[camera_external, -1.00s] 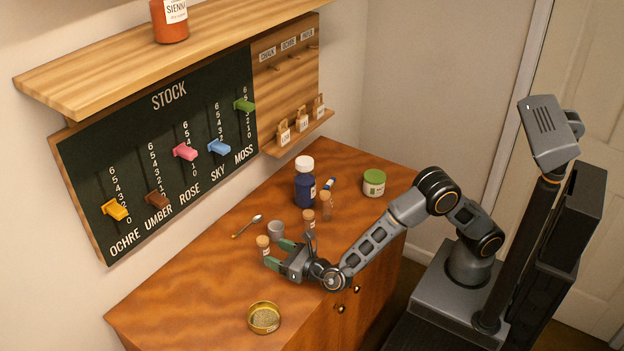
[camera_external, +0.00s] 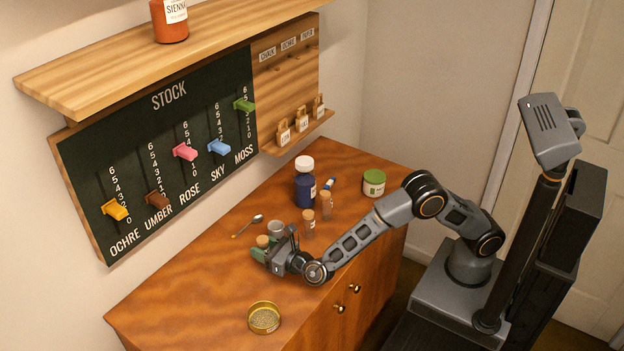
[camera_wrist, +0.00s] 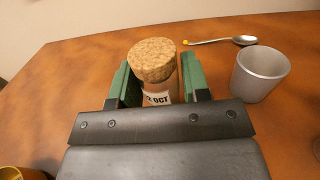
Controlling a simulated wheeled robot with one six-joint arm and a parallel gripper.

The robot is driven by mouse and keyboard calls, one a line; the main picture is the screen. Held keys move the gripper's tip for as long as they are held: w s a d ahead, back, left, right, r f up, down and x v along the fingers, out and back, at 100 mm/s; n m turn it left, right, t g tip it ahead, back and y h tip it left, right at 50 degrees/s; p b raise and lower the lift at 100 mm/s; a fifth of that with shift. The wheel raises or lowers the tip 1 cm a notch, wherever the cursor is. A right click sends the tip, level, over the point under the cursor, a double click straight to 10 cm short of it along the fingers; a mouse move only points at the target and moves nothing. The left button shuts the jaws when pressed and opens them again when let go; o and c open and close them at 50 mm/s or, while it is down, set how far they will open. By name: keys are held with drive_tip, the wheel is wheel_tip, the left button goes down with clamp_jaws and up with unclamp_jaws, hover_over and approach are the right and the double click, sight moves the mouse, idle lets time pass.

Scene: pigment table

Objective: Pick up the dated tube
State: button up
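The dated tube (camera_wrist: 157,98) is a small corked vial with a white label on which "OCT" can be read in the wrist view. Its cork (camera_external: 262,241) shows at my gripper in the external view. My gripper (camera_wrist: 156,68) has its green fingers on either side of the tube, apart, with small gaps visible, so it looks open around the tube. The tube seems upright on the wooden cabinet top. Its lower part is hidden behind the gripper's dark front bar.
A grey cup (camera_wrist: 260,74) stands close to the right finger in the wrist view, with a spoon (camera_wrist: 243,40) behind it. Two corked vials (camera_external: 308,222) (camera_external: 326,206), a blue bottle (camera_external: 305,188) and a green-lidded jar (camera_external: 374,183) stand farther right. A brass tin (camera_external: 264,318) sits in front.

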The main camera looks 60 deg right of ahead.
drive_tip(key=c, duration=0.6)
drive_tip(key=shift+o, duration=0.2)
drive_tip(key=shift+r, duration=0.1)
